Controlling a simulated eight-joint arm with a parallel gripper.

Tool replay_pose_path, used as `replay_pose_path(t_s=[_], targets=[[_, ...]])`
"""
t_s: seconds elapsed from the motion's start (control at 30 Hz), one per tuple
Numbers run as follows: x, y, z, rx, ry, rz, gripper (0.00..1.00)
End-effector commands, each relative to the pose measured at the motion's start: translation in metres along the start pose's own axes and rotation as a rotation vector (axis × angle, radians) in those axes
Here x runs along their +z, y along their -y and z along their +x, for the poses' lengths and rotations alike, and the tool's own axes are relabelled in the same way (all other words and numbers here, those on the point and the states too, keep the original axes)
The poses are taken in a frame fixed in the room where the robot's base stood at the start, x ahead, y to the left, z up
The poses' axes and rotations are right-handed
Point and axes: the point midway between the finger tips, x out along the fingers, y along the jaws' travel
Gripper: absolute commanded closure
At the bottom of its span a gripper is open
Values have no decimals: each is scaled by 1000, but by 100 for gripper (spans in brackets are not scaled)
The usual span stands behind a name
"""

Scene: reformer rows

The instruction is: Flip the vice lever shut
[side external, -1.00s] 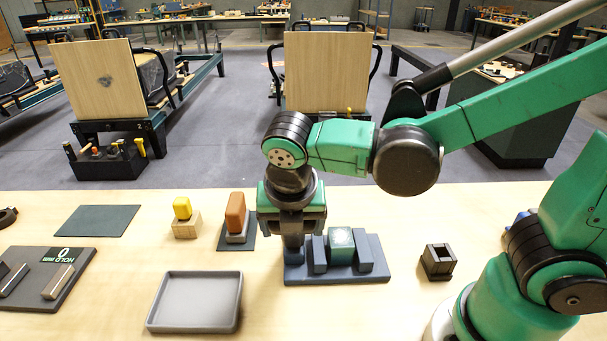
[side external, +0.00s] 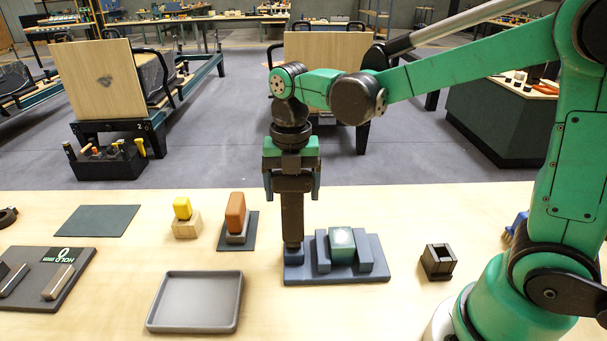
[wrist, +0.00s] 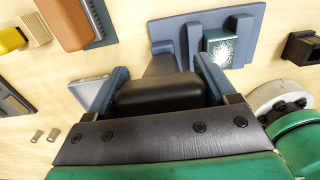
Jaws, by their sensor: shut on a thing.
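The vice is a blue-grey base (side external: 335,277) with upright jaws, and a green block (side external: 341,245) sits between them. Its dark lever (side external: 292,220) stands about upright at the left end of the base. My gripper (side external: 292,190) is above that end, pointing down, with its blue fingers on either side of the lever's wide top and shut on it. In the wrist view the black lever handle (wrist: 160,92) lies between the two fingers, and the vice base (wrist: 165,30) and green block (wrist: 222,45) are beyond it.
A grey tray (side external: 195,302) lies front left of the vice. A black socket (side external: 438,262) stands to the right. A dark board (side external: 62,285) is far left. Bare table surrounds the vice.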

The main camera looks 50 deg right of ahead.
Motion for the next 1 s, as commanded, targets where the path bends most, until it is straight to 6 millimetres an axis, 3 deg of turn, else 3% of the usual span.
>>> replay_pose_path(t_s=[0.23, 1.0], targets=[[16, 0, 7, 0, 6, 2, 100], [14, 0, 8, 0, 2, 0, 100]])
